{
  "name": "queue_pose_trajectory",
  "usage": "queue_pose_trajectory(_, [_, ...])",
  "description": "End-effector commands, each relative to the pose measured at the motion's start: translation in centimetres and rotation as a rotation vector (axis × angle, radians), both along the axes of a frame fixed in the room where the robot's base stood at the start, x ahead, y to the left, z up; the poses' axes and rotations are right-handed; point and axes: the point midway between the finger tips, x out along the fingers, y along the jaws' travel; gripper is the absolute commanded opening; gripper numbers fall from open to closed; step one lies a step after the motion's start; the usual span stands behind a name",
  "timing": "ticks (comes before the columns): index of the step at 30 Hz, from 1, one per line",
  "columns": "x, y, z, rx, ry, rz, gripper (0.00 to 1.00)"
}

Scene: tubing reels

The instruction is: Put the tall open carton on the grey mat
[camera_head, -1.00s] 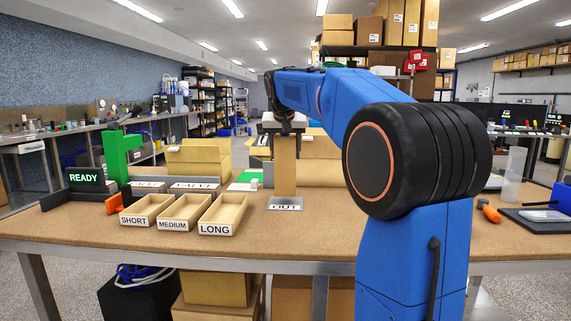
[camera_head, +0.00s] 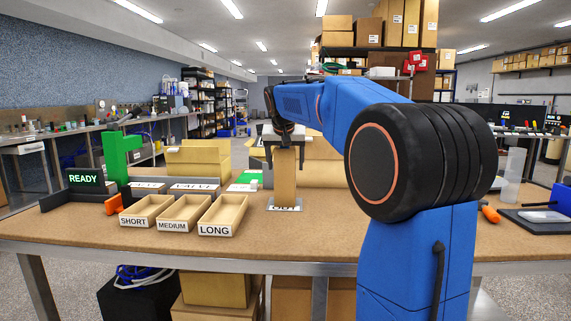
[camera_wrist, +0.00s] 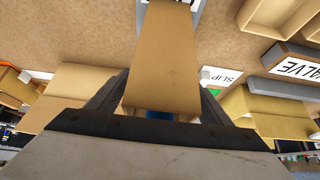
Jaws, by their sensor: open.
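The tall brown carton (camera_head: 285,180) stands upright on the small grey mat (camera_head: 299,207) marked OUT, its lower end covering part of the lettering. My gripper (camera_head: 285,148) is above it, open, with one finger on each side of the carton's upper part. In the wrist view the carton (camera_wrist: 162,55) runs between the spread fingers, and a strip of the mat (camera_wrist: 198,10) shows at the top edge. Whether either finger still touches the carton cannot be told. The gripper hides the carton's open top in the head view.
Three bins marked SHORT (camera_head: 146,211), MEDIUM (camera_head: 183,213) and LONG (camera_head: 222,216) stand left of the mat. A green stand (camera_head: 118,160) and a READY display (camera_head: 84,180) are farther left. Bare bench lies in front of the mat.

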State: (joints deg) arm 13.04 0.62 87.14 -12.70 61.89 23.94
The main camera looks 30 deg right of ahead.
Motion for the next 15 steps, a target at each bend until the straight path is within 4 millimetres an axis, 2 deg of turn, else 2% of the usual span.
queue_pose_trajectory(8, [-0.8,0.6,1.8,0.0,-0.002,0.001,0.73])
queue_pose_trajectory(15, [-2.9,2.0,5.8,-0.001,-0.004,0.001,0.73])
